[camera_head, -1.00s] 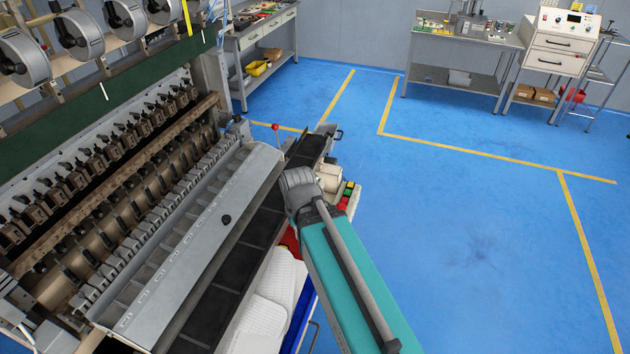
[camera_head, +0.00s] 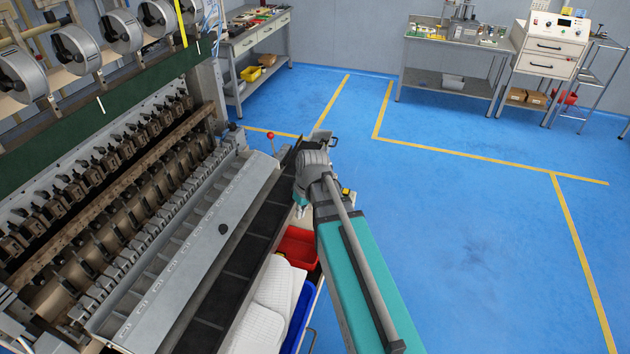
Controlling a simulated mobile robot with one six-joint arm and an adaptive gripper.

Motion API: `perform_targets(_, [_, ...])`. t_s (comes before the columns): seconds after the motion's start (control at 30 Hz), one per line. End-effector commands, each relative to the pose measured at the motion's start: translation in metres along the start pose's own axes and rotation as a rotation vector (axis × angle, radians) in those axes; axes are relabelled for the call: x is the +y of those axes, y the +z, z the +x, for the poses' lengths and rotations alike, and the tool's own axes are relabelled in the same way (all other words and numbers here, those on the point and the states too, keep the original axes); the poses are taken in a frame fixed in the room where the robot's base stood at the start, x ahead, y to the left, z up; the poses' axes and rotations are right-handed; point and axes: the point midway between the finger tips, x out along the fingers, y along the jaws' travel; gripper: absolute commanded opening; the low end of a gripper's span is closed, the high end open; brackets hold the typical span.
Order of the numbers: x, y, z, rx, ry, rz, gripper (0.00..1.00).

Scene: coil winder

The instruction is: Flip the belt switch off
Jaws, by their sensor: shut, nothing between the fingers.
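My arm reaches from the lower right towards the far end of the coil winder's black conveyor belt (camera_head: 208,306). A small end part of my gripper (camera_head: 300,209) shows just left of my arm, above the belt's right side. It is shut and holds nothing; my arm hides most of it. A yellow button (camera_head: 346,192) of the control box shows at my arm's right edge; the rest of the box is behind my arm. I cannot make out the belt switch itself. A red-knobbed lever (camera_head: 271,136) stands beyond the belt cover.
The winder's grey cover (camera_head: 185,255) lies left of the belt. A red bin (camera_head: 298,247) and a blue bin (camera_head: 299,318) with white packs (camera_head: 270,305) stand right of it, close under my arm. The blue floor (camera_head: 480,240) to the right is clear.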

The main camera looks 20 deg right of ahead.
Motion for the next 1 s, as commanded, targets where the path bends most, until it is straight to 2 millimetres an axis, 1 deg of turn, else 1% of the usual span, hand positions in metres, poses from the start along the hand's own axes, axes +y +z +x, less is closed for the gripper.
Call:
perform_targets(0.03, [0.012,-0.012,-0.006,0.019,-0.015,-0.032,0.0])
perform_targets(0.3, [0.063,-0.049,-0.028,0.137,-0.074,-0.232,0.0])
perform_targets(0.5, [0.106,-0.073,-0.048,0.238,-0.089,-0.378,0.0])
perform_targets(0.7, [0.144,-0.089,-0.065,0.33,-0.081,-0.501,0.0])
perform_targets(0.83, [0.16,-0.095,-0.073,0.368,-0.073,-0.554,0.0])
perform_targets(1.0, [0.169,-0.097,-0.077,0.393,-0.066,-0.586,0.0])
